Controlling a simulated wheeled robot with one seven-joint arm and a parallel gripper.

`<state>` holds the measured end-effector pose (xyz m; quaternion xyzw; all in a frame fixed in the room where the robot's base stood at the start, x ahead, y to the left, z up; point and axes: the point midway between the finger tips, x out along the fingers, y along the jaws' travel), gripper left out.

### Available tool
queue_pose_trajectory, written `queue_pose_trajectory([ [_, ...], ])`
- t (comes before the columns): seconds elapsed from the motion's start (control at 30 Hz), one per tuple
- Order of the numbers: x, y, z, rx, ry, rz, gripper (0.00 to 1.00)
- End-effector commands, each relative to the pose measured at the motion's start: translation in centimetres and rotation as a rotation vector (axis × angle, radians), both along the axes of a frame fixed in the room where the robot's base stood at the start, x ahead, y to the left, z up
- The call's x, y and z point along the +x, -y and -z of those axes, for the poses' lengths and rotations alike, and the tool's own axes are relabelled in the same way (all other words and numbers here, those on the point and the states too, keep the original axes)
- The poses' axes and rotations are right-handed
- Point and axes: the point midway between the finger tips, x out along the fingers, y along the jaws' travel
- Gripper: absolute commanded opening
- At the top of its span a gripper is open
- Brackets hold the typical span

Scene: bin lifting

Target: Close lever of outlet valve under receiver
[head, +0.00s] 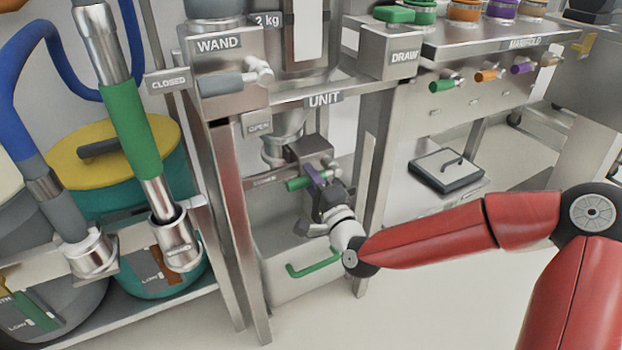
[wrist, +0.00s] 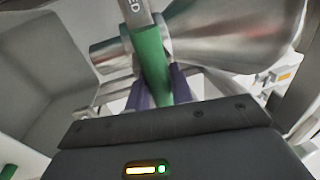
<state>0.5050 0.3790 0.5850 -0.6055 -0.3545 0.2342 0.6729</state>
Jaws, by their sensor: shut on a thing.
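The outlet valve's green lever (head: 297,184) shows under the steel cone of the receiver (head: 283,150), inside the unit's frame. It points left, close to a small plate with blurred writing (head: 262,180). An OPEN plate (head: 258,125) is higher up. My gripper (head: 317,177) reaches in from the right, its purple fingers at the lever. In the wrist view, the green lever (wrist: 151,62) stands between the purple fingers (wrist: 160,92), which are shut on it. A label ending in "ED" (wrist: 137,12) is beyond its far end. The receiver's cone (wrist: 225,35) is at the upper right.
A light bin with a green handle (head: 314,266) sits below the valve. The frame's steel legs (head: 374,150) stand on both sides of the opening. A wand with a green grip (head: 130,128) is at left. Clear floor (head: 400,310) lies in front.

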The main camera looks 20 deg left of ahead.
Motion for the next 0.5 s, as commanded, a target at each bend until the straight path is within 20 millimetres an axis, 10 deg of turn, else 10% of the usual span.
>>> queue_pose_trajectory([
  [0.17,0.01,0.01,-0.07,0.004,-0.001,0.000,0.00],
  [0.2,0.01,0.01,-0.07,0.004,-0.001,0.000,0.25],
  [0.3,0.01,0.00,-0.07,0.003,0.000,0.001,0.38],
  [0.5,0.01,0.00,-0.05,0.002,0.000,0.001,0.42],
])
